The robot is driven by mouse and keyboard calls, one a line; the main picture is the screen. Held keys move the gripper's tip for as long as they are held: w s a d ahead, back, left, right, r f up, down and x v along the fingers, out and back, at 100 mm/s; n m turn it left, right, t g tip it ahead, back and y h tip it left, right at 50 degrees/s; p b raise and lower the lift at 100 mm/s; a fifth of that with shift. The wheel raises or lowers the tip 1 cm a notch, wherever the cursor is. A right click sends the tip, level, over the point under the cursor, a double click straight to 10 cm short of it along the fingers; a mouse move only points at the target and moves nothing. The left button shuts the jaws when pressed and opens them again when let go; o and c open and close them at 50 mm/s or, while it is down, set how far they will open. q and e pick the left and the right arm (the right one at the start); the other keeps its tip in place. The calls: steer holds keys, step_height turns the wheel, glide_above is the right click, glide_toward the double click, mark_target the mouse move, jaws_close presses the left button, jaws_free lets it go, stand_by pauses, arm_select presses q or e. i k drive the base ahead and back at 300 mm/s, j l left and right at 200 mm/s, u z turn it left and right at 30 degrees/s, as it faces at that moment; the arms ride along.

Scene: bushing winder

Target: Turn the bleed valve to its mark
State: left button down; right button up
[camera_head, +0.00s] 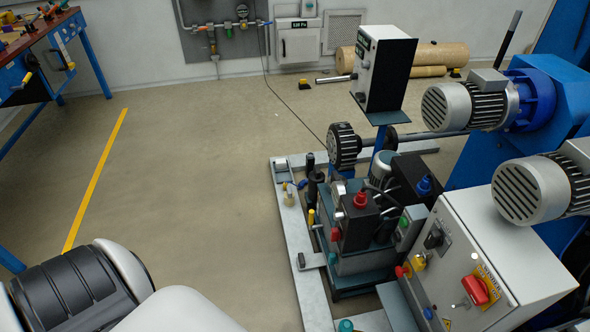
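I cannot tell for sure which part is the bleed valve, and no mark can be made out. The hydraulic unit (355,262) on the machine's frame carries a red knob (360,198), a blue knob (424,185) and a small gauge partly hidden behind the red knob. A small brass-coloured fitting with a blue handle (301,184) sits on the frame left of the unit. Neither of my grippers is in view; only black and white parts of my own body show at the bottom left.
The winder's pale frame (289,222) stands on the floor. A grey control cabinet (480,265) with a red switch and motors fills the right. A tall panel box (382,70) rises behind the unit. A blue workbench (40,60) stands far left. The floor between is clear.

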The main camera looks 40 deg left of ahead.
mark_target(336, 236)
steer(key=u, duration=0.85)
steer(key=i+j, duration=0.1)
steer(key=j, duration=0.3)
